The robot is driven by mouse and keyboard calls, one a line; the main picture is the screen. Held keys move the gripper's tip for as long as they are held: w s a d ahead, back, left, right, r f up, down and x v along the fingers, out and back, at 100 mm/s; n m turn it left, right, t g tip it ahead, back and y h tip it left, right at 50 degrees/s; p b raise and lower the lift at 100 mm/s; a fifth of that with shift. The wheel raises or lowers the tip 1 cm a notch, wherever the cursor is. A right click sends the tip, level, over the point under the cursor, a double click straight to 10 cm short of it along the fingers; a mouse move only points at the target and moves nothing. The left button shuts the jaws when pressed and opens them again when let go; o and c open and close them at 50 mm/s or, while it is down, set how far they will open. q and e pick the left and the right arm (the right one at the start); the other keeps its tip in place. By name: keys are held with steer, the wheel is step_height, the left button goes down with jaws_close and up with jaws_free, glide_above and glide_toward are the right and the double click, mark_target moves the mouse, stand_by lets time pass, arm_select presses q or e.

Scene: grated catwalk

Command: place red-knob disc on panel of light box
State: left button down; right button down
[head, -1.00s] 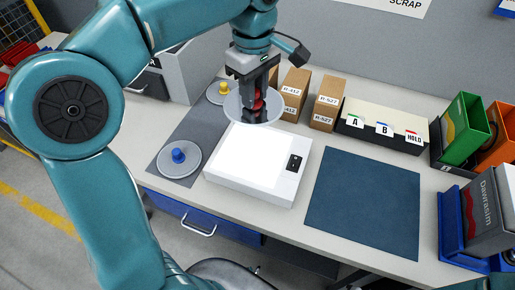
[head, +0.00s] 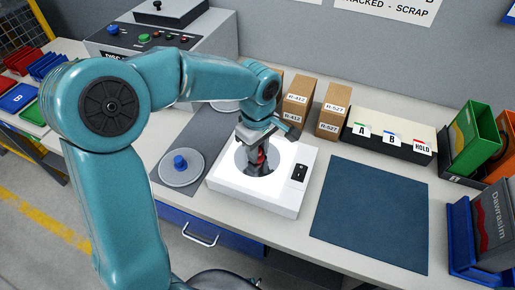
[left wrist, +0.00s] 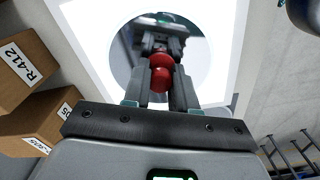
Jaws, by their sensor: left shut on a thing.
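The light box (head: 252,198) stands on the bench with its white panel (head: 285,160) lit. My left gripper (head: 260,165) points down over the panel, shut on the red knob. The knob shows clearly between the fingers in the left wrist view (left wrist: 160,80). The red-knob disc (head: 244,162) is a round, mirror-like plate, within the panel's outline and level-looking. In the left wrist view the disc (left wrist: 122,60) has bright panel around it. I cannot tell whether it touches the panel or hovers just above. My right gripper is not in view.
A blue-knob disc (head: 181,168) lies on the grey mat left of the box. A dark blue mat (head: 368,215) lies empty to the right. Cardboard boxes (head: 333,122) and a lettered file bin (head: 390,132) stand behind. A control console (head: 160,45) is at the back left.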

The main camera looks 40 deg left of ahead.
arm_select(q)
steer(key=shift+s+d, duration=0.1)
steer(key=shift+f, duration=0.2)
steer(key=c, duration=0.9)
jaws_free()
steer(key=shift+r, duration=0.1)
steer(key=shift+r, duration=0.5)
step_height(320, 180, up, 11)
steer(key=p, duration=0.1)
steer(key=shift+r, duration=0.2)
